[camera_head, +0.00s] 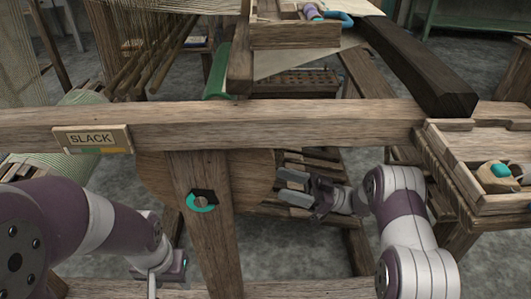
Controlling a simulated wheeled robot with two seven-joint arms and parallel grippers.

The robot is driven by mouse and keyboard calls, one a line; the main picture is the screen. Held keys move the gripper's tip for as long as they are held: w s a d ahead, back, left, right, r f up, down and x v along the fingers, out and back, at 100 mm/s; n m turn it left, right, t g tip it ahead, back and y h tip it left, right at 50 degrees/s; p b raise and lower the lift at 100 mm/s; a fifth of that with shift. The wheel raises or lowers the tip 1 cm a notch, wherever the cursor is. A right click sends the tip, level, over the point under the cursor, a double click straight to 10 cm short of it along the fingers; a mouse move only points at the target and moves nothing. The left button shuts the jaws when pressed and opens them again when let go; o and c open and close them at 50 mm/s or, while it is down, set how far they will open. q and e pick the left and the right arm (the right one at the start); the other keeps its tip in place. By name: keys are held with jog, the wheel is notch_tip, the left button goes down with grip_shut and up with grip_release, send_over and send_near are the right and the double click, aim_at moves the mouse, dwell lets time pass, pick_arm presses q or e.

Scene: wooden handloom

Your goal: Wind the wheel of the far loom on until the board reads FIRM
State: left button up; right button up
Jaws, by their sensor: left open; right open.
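A teal ring-shaped part with a dark bracket (202,200) sits on the upright post below the beam. My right gripper (287,187) is open and empty, right of the post and below the beam, its fingers pointing left in front of wooden slats. My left gripper (153,288) is low, left of the post, pointing down near the bottom edge; its fingertips are hardly visible. It touches nothing that I can see.
The long wooden beam (300,121) crosses the whole view above both grippers. A wooden tray (468,185) at the right holds a small block with a teal part. A dark timber (415,62) runs back behind the beam. Grey floor shows between the posts.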

aim_at(265, 179)
jog(key=p+x, duration=0.1)
jog(key=x, duration=0.5)
jog(key=shift+a+f, duration=0.1)
jog(key=shift+a, duration=0.05)
